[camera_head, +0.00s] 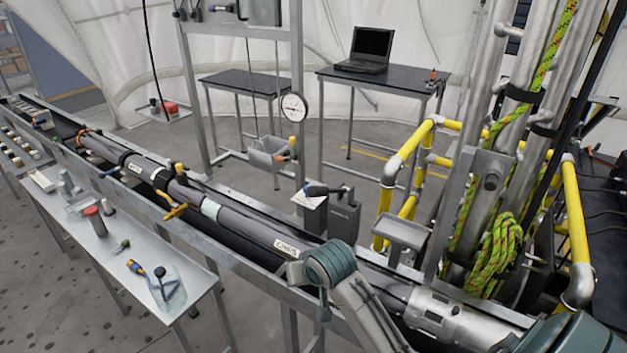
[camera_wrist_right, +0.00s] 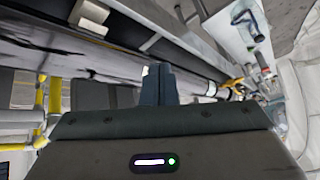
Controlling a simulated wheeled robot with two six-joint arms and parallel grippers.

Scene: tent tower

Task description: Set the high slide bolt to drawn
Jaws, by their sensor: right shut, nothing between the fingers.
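I cannot pick out the high slide bolt for certain in either view. A grey metal plate with a round knob-like end (camera_head: 485,178) stands upright by the thick pipes at the right of the head view, and I cannot tell whether it is the bolt. My right gripper (camera_wrist_right: 158,84) shows in the right wrist view with its dark fingers together and nothing between them. It is over the long trough, apart from anything. My arm with teal joints (camera_head: 331,265) crosses the front of the head view and hides part of the trough. My left gripper is in neither view.
A long grey tube (camera_head: 240,225) lies in the trough. Yellow railings (camera_head: 408,150) and a coiled green rope (camera_head: 500,250) stand at the right. A side shelf (camera_head: 105,235) holds small tools. A laptop (camera_head: 368,52) sits on a black table behind.

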